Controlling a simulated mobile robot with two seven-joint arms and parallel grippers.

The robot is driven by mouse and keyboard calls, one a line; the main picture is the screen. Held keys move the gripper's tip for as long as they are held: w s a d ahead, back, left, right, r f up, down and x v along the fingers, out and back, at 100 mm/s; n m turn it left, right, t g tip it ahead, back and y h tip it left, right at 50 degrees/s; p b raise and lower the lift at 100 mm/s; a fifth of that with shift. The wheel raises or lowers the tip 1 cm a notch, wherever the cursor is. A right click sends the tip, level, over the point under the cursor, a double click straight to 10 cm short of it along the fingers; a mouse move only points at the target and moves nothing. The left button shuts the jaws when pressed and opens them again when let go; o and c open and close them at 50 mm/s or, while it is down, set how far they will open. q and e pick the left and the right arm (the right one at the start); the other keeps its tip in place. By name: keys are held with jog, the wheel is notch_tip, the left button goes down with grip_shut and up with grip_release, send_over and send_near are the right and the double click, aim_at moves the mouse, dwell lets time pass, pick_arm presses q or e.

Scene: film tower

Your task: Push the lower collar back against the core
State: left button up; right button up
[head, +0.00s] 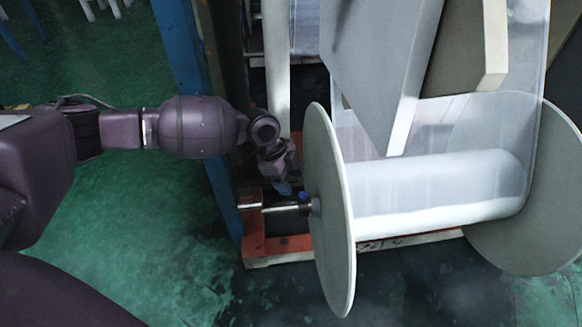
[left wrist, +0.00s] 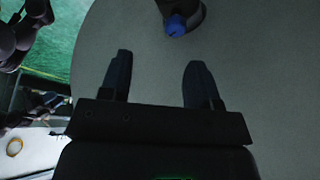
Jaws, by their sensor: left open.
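The lower collar (head: 304,198), a small dark ring with a blue knob, sits on the bare metal shaft (head: 278,208) close to the reel's left flange (head: 328,215). In the left wrist view the collar (left wrist: 180,18) shows at the top edge, its blue knob facing me, in front of the grey flange (left wrist: 265,70). My left gripper (head: 284,186) is just left of and above the collar, apart from it. In the wrist view its two dark fingers (left wrist: 160,68) are spread with nothing between them. Any gap between collar and core is too small to tell. My right gripper is out of view.
A roll of pale film (head: 440,190) runs between the flanges, with a large grey panel (head: 375,60) above it. A blue post (head: 190,90) stands behind my left arm. The shaft sits over an orange base frame (head: 270,250). Green floor is open at left.

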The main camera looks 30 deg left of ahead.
aim_at(301, 194)
pick_arm(q)
jog(key=f+b, duration=0.1)
jog(key=f, duration=0.1)
jog(key=w+d+f+b, duration=0.1)
jog(key=f, duration=0.2)
jog(key=w+f+b, duration=0.1)
jog(key=f, duration=0.1)
jog(key=shift+d+f, duration=0.35)
jog(key=shift+f, duration=0.05)
jog(key=shift+w+d+f, duration=0.1)
jog(key=shift+d+f, duration=0.15)
jog(key=shift+f, duration=0.2)
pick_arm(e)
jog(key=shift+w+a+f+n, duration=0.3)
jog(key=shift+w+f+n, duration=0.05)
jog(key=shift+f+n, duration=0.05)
